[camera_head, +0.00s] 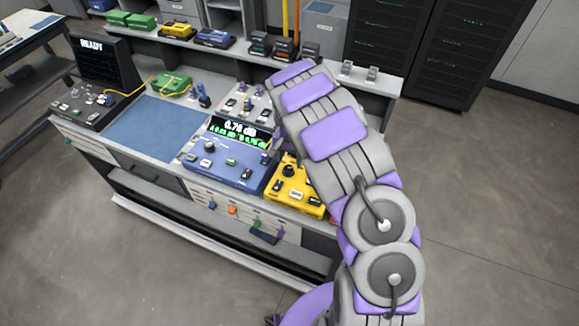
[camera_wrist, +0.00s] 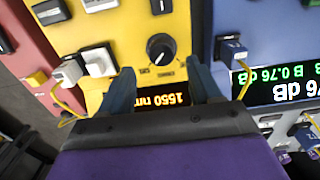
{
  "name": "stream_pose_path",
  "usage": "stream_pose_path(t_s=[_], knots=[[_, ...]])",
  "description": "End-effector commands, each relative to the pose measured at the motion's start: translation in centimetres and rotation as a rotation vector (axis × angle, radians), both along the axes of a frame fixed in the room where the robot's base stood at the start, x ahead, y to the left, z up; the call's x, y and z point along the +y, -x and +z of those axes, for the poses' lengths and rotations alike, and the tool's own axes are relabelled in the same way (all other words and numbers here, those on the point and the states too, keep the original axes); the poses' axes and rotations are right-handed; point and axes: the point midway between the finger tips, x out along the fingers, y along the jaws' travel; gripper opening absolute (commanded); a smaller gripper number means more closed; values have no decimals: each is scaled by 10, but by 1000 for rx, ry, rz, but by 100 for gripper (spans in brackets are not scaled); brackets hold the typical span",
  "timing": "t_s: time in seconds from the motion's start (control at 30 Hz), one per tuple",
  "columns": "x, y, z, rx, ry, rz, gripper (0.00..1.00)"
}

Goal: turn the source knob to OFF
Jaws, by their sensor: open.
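The yellow source box (camera_head: 285,199) stands at the right of the bench front, beside the blue meter. In the wrist view, its yellow face (camera_wrist: 120,25) carries a round black knob (camera_wrist: 161,47) with a white mark; the small lettering around it is too small to read surely. A display (camera_wrist: 162,99) below the knob reads 1550 nm, upside down. My gripper (camera_wrist: 160,68) is open and empty, its two dark fingers on either side of the knob in the picture. I cannot tell whether they touch it. In the head view my arm hides most of the gripper.
The blue meter (camera_head: 215,168) reads 0.76 dB and sits close left of the source. The blue mat (camera_head: 148,124) is clear.

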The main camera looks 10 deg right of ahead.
Motion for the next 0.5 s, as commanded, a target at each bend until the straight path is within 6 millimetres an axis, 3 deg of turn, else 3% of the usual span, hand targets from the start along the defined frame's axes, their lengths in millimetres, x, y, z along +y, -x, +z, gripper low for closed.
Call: stream_pose_path(t_s=[0.2, 0.5], knots=[[0, 0, -32, -2, 2, 1, 63], [0, 0, -45, -1, 0, 0, 63]])
